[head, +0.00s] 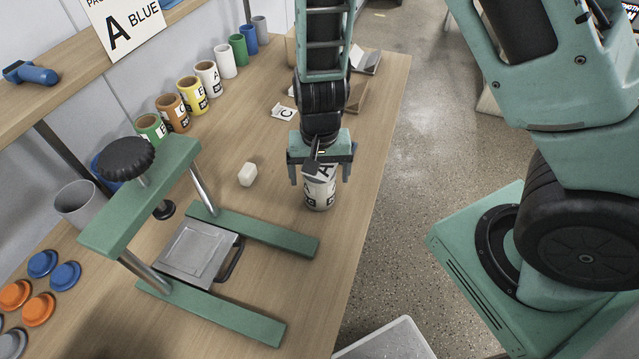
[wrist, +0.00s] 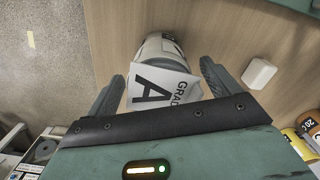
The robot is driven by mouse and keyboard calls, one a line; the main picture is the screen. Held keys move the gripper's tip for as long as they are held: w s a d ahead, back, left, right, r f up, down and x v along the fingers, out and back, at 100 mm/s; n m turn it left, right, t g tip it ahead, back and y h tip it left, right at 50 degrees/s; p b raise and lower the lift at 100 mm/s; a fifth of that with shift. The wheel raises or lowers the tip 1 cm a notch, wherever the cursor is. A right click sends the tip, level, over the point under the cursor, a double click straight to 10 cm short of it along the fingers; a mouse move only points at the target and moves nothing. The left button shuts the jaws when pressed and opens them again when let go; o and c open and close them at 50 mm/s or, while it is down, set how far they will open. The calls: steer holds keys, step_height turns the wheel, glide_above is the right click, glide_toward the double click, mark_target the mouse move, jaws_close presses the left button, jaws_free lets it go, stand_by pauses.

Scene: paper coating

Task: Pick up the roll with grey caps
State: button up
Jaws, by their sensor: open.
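A pale roll (head: 319,196) with black lettering stands on the wooden table, directly below my gripper (head: 320,175). My gripper is open, with one finger on each side of the roll's upper part. In the wrist view the roll (wrist: 160,45) lies between the spread fingers of my gripper (wrist: 163,76), and a white label marked "A GRADE" (wrist: 158,88) faces the camera. The roll's caps are hard to make out, partly hidden by the gripper and label.
A green press frame (head: 130,205) with a black knob stands at left front. A white block (head: 248,174) lies left of the roll. Several coloured rolls (head: 190,95) line the wall side. Orange and blue caps (head: 40,308) lie at far left. The table's right edge is close.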

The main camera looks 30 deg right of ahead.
steer(key=shift+f, duration=0.9)
steer(key=shift+c, duration=0.2)
steer(key=c, duration=1.4)
steer(key=shift+r, duration=0.1)
